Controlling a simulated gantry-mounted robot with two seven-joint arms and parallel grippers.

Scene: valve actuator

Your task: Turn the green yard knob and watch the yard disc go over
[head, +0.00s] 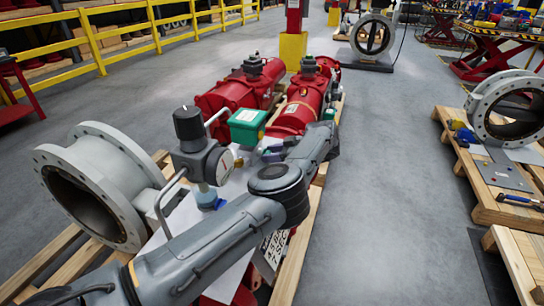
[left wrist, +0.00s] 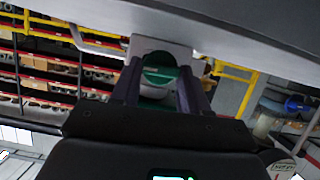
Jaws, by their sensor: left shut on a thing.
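In the left wrist view a round green knob (left wrist: 160,72) sits between the two dark fingers of my left gripper (left wrist: 158,82), in front of a pale plate. The gripper is shut on it. In the head view my left arm reaches in from the bottom, and the gripper (head: 271,152) points left, just below a green box (head: 247,121) with a pale label. The knob cannot be made out there. I cannot pick out the yard disc in either view. My right gripper is not in view.
Left of my arm stand a grey gauge assembly (head: 206,155) with a black cap and a large flanged valve body (head: 98,185). Red actuator cylinders (head: 238,92) lie behind the green box. Grey floor (head: 388,150) is clear to the right, before another pallet (head: 490,195).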

